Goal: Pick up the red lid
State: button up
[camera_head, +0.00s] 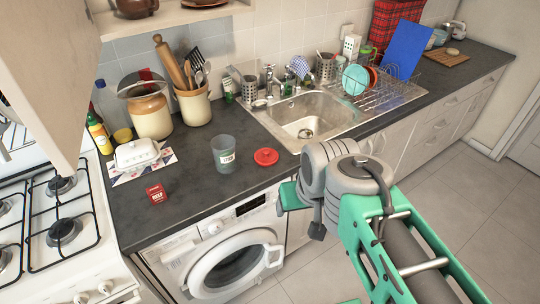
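The red lid (266,156) is a small round disc lying flat on the dark countertop (205,197). It sits between a grey-green tumbler on its left and the sink on its right, a little back from the counter's front edge. My arm comes in from the lower right, in front of the counter. Its grey and green links show at the front, to the right of the lid and apart from it. The gripper's fingers cannot be made out, so I cannot see whether they are open or shut.
The tumbler (223,154) stands close left of the lid. A small red box (156,193) and a white butter dish (137,152) are further left. The sink (308,118) lies to the right. The washer (232,262) is below the counter, its round door seemingly ajar.

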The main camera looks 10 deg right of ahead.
aim_at(266, 156)
jog(key=z, duration=1.65)
jog(key=i, duration=1.4)
jog(key=u, duration=4.35)
jog(key=i, duration=0.5)
jog(key=u, duration=0.1)
